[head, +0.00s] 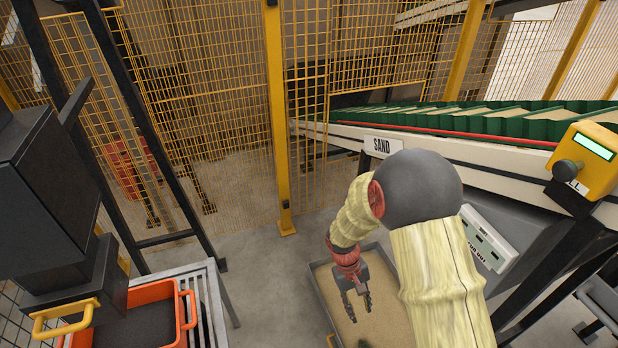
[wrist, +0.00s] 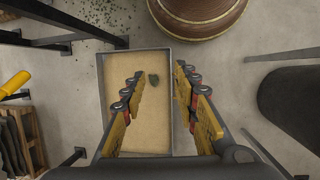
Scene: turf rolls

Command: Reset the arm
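My arm, in a pale yellow sleeve, reaches down from the lower right in the head view. My gripper (head: 356,303) hangs above a grey-rimmed tray of sand (head: 389,322). In the wrist view my gripper (wrist: 158,95) has its two yellow-padded fingers well apart with nothing between them. It is open and empty. The sand tray also shows below it in the wrist view (wrist: 150,145). A small dark green lump (wrist: 153,79) lies on the sand, seen between the fingertips.
A conveyor with green dividers (head: 480,122) and a "SAND" sign (head: 381,146) runs at right. A yellow control box (head: 588,160) is mounted there. An orange crate (head: 187,310) stands on a rack at lower left. Yellow mesh fencing (head: 230,90) closes the back. A brown round vessel (wrist: 198,12) stands beyond the tray.

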